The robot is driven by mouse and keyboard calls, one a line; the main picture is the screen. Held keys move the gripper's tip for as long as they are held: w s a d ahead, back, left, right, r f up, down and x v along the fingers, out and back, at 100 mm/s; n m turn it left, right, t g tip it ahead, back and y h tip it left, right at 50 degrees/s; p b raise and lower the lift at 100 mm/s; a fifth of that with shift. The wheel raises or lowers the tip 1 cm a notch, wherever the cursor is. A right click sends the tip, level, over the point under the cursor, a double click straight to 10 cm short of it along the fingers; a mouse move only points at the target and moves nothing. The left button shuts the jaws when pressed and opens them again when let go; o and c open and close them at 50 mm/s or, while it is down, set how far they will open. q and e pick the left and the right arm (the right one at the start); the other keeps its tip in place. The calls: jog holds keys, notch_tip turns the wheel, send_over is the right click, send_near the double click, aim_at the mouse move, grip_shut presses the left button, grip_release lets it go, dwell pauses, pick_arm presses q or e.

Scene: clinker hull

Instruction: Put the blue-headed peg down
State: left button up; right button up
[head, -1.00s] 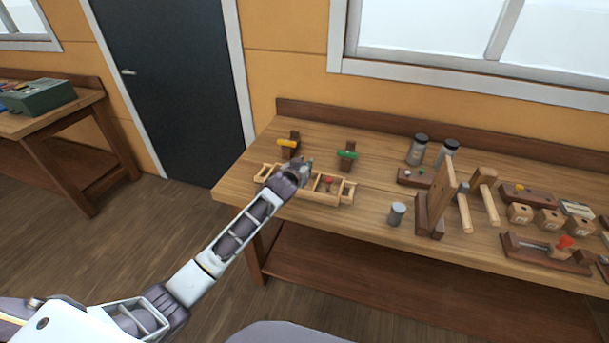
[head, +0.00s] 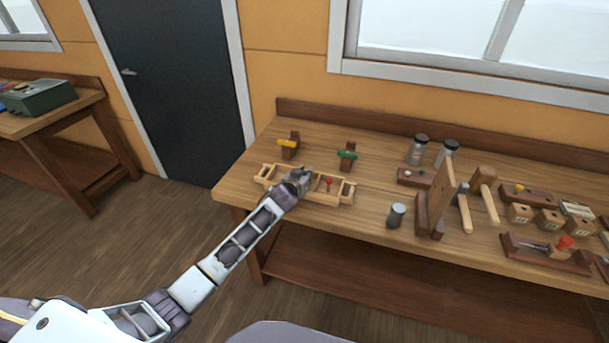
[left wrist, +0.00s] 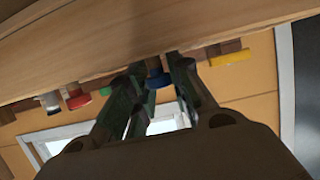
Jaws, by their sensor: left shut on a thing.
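The blue-headed peg shows in the left wrist view as a blue disc (left wrist: 157,79) between my left fingertips. My left gripper (left wrist: 160,82) is shut on it. In the head view my left gripper (head: 302,176) is over the middle of the light wooden tray (head: 345,192), near the bench's left end. The gripper hides the peg there. Whether the peg's lower end touches anything I cannot tell. My right gripper is out of view.
A red-headed peg (head: 328,181) stands in the tray, right of my gripper. Behind are dark blocks with a yellow piece (head: 287,143) and a green piece (head: 347,154). A grey-lidded can (head: 397,212) and an upright wooden board (head: 440,195) stand to the right.

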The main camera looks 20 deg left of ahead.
pick_arm(q)
jog(key=shift+f, duration=0.15)
jog(key=o, duration=0.7)
jog(key=shift+r, duration=0.2)
jog(key=shift+v, duration=5.95)
jog(key=shift+a, duration=0.1)
